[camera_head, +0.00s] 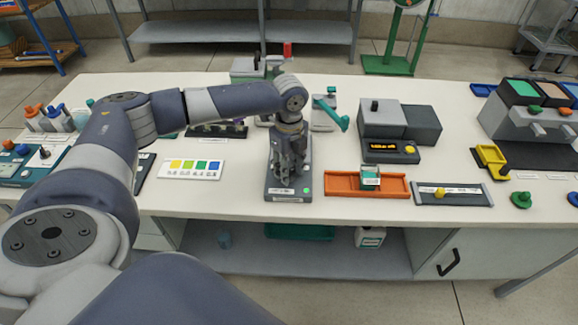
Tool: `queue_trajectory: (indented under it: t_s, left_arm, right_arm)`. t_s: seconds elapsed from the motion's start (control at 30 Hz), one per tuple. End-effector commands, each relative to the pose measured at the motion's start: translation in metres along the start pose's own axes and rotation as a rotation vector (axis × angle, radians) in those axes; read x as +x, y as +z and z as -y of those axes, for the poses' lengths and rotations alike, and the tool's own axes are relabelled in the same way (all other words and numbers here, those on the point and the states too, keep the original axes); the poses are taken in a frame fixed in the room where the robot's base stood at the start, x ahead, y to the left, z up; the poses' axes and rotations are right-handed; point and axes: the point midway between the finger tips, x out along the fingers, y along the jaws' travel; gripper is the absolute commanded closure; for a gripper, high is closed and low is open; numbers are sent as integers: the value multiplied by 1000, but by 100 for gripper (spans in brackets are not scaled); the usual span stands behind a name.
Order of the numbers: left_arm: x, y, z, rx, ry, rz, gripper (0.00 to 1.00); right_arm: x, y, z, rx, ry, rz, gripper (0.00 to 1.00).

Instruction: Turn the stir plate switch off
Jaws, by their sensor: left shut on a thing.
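The stir plate (277,191) looks to be the grey device with a lit green lamp (306,190) at the front middle of the bench, its label on the front edge. My left gripper (288,178) reaches down over it from the left and is shut at its top face. The switch is hidden behind the fingers, so its position cannot be seen; the gripper seems to be shut on it. My right gripper is not in view.
An orange tray (343,185) with a small green and white box (370,177) lies right of the plate. A grey slider panel (470,194) lies further right. A colour chart card (183,169) lies to the left. A teal lever (335,117) stands behind.

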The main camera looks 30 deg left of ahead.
Motion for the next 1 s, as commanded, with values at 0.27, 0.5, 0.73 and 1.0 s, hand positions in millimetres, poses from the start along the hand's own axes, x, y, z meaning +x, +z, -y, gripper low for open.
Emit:
queue_trajectory:
  t_s: [0.27, 0.5, 0.73, 1.0]
  left_arm:
    - [-5, -2, -2, -150, 6, -3, 89]
    - [-6, -2, -2, -368, 8, -4, 89]
    - [-5, -2, -2, -587, 8, -2, 89]
    - [-4, -2, -2, -845, 7, -3, 89]
  right_arm:
    - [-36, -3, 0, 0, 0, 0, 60]
    - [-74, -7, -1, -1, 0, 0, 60]
    - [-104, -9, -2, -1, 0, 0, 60]
    - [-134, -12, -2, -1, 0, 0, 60]
